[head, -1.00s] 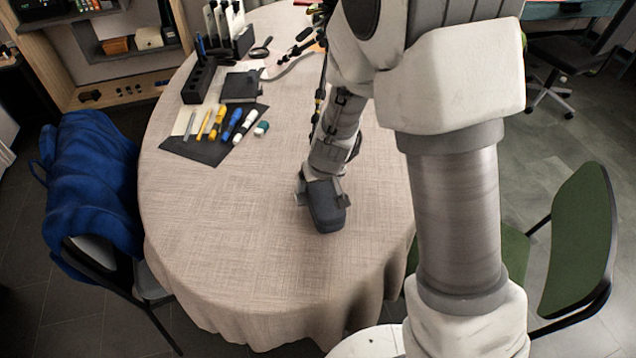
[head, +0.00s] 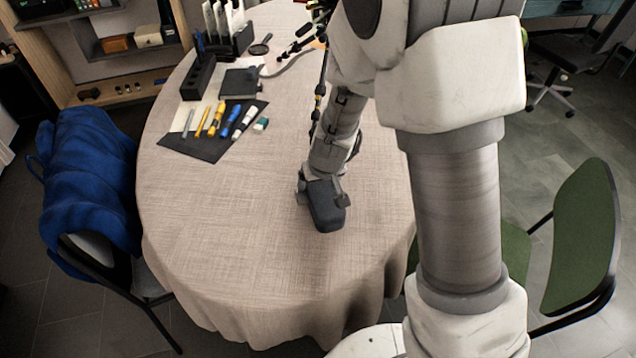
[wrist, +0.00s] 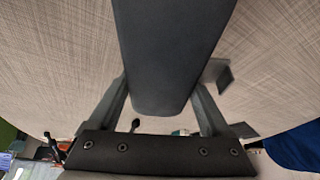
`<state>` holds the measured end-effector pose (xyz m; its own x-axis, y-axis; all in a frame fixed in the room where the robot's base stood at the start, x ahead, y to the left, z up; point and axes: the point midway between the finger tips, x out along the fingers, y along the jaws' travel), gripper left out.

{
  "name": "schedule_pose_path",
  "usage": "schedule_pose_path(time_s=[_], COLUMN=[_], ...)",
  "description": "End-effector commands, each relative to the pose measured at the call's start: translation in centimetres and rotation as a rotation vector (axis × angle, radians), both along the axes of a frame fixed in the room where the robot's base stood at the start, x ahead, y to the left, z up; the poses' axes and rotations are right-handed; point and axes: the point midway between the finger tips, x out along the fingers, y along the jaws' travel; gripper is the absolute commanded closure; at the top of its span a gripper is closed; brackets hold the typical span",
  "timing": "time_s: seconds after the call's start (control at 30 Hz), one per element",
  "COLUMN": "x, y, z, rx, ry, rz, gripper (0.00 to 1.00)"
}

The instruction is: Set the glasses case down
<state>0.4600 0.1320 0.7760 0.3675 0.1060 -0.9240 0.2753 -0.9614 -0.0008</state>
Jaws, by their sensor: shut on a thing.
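The dark grey glasses case (head: 327,209) is at my gripper (head: 321,190) over the near right part of the cloth-covered round table (head: 220,250). In the wrist view the case (wrist: 172,50) runs between the two fingers of my gripper (wrist: 160,95), which are shut on its sides. The case appears very close to the tablecloth; whether it touches the cloth I cannot tell. Part of the case is hidden by my gripper in the head view.
A dark mat with pens and markers (head: 217,118) lies at the table's left, near a black organizer (head: 197,77) and a dark box (head: 236,82). A chair with a blue garment (head: 88,180) stands left, a green chair (head: 580,235) right. The table's front left is clear.

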Motion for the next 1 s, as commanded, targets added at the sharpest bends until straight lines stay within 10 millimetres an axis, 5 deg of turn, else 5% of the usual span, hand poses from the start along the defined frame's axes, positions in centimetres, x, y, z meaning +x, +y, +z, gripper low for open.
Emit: schedule_pose_path(time_s=[0.13,0.47,1.0], x=[0.0,-0.2,-4.3], y=[0.0,0.0,-1.1], z=[0.0,0.6,11.5], rx=[0.000,0.000,0.002], ry=[-0.001,0.000,-0.002], rz=[0.000,0.001,0.003], gripper=[0.00,0.00,0.00])
